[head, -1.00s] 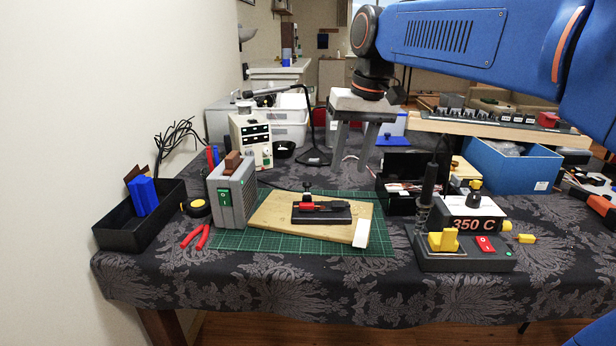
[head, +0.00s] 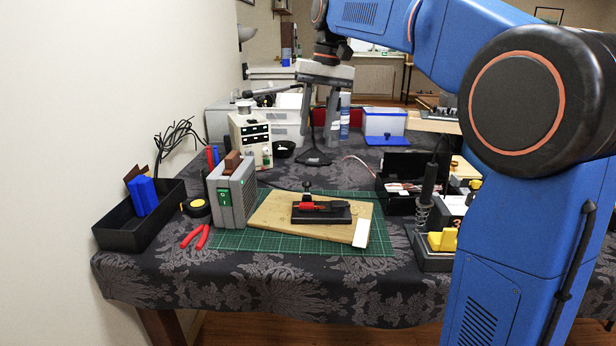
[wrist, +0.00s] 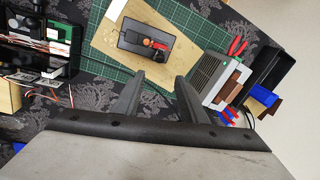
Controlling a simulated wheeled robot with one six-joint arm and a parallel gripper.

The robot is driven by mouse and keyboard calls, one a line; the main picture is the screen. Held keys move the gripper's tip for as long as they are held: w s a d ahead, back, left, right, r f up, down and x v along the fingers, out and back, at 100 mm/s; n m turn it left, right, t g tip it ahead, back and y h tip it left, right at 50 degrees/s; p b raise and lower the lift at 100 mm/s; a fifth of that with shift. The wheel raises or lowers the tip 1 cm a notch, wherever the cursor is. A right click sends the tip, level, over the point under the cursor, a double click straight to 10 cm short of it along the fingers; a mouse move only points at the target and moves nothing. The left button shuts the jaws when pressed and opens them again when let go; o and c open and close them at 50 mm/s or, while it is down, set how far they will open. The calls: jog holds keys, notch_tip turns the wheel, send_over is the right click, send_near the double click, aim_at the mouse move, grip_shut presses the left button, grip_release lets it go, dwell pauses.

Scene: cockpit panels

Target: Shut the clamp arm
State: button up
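The clamp (head: 322,211) is a small device with a black base, a red part and a dark upright knob. It sits on a wooden board (head: 275,221) on a green cutting mat (head: 230,240). In the wrist view the clamp (wrist: 147,42) lies beyond my fingertips, near the top middle. Its arm's exact angle is too small to tell. My gripper (head: 319,136) hangs fingers down above the back of the table, behind and above the clamp. Its two fingers are apart with nothing between them; this also shows in the wrist view (wrist: 160,80). It touches nothing.
A power supply (head: 250,140) stands behind. A soldering iron in its holder (head: 427,190) is at right. My arm hides the right side.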

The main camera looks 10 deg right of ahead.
aim_at(307, 189)
jog(key=f, duration=0.4)
jog(key=a+f, duration=0.1)
jog(key=f, duration=0.4)
jog(key=a+f, duration=0.1)
jog(key=f, duration=0.4)
jog(key=shift+f, duration=0.1)
grip_shut()
